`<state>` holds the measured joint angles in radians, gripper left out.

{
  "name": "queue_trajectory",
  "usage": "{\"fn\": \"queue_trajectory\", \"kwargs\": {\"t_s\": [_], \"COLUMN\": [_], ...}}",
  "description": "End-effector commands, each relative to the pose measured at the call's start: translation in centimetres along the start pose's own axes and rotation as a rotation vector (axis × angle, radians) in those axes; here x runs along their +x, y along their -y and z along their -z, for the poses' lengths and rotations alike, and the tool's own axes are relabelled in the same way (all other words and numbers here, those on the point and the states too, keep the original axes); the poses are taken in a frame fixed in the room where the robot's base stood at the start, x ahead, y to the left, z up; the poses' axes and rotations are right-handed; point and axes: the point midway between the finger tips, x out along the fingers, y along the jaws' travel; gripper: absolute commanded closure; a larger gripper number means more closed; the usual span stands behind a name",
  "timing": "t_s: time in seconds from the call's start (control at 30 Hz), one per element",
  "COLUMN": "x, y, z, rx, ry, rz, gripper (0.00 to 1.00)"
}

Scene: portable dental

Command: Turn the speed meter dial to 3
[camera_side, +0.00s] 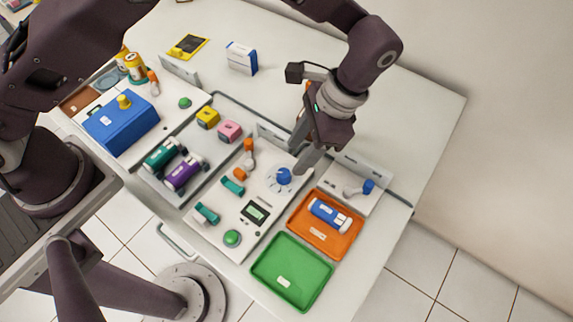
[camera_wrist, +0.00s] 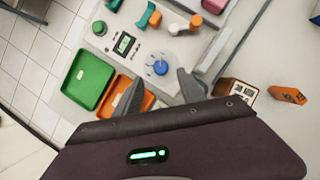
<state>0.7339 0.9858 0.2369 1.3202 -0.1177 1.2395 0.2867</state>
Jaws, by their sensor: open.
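The blue speed meter dial (camera_side: 284,176) sits on a white panel with a ring of marks around it. In the wrist view the dial (camera_wrist: 160,67) is a round blue knob; its pointer and numbers are too small to read. A small display (camera_side: 255,212) is on the same panel, and it shows too in the wrist view (camera_wrist: 124,44), its reading unclear. My gripper (camera_side: 302,168) is just above and beside the dial in the side view. In the wrist view my gripper (camera_wrist: 158,90) has its two fingers spread apart, with the dial beyond the gap. It holds nothing.
An orange tray (camera_side: 298,228) with a blue cylinder (camera_side: 329,214) and an empty green tray (camera_side: 275,285) lie near the panel. A green button (camera_side: 232,238), teal holders (camera_side: 207,213) and an orange lever (camera_side: 247,160) rise around the dial.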

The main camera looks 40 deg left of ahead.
Motion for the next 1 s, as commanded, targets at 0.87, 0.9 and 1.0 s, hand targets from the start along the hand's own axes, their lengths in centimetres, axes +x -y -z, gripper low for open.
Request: {"fn": "queue_trajectory", "kwargs": {"t_s": [0.87,0.9,1.0], "x": [6.6,6.6,6.6], "y": [0.1,0.1,0.1], "z": [-0.1,-0.1,-0.1], "rx": [-0.004,-0.004,-0.004], "ry": [-0.001,-0.001,-0.001], "rz": [-0.001,-0.001,-0.001], "gripper": [0.94,1.00,1.00]}}
